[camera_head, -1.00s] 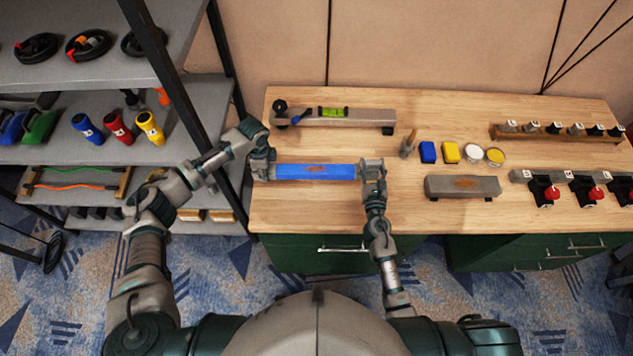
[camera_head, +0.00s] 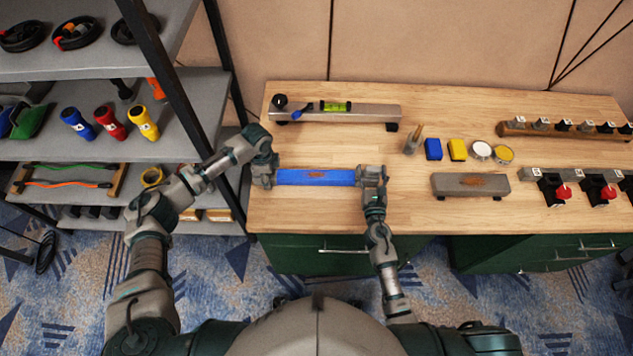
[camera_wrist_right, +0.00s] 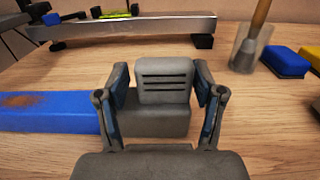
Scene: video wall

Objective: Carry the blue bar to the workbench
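The blue bar (camera_head: 316,177), with a brown patch on its top, lies level over the front left of the wooden workbench (camera_head: 415,215). My left gripper (camera_head: 265,176) is at its left end and my right gripper (camera_head: 371,176) at its right end. In the right wrist view the bar (camera_wrist_right: 50,111) runs off to the left. The right fingers (camera_wrist_right: 160,100) close around a grey slotted end piece of it. The left fingertips are too small to see clearly, but the bar moves with both grippers. I cannot tell whether its underside touches the bench.
A grey level bar (camera_head: 350,113) lies behind. A brush cup (camera_head: 412,146), yellow and blue blocks and tins stand to the right, near a rusty grey block (camera_head: 470,184). A shelf rack (camera_head: 190,110) stands close on the left. Bench space between the bar and the level is clear.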

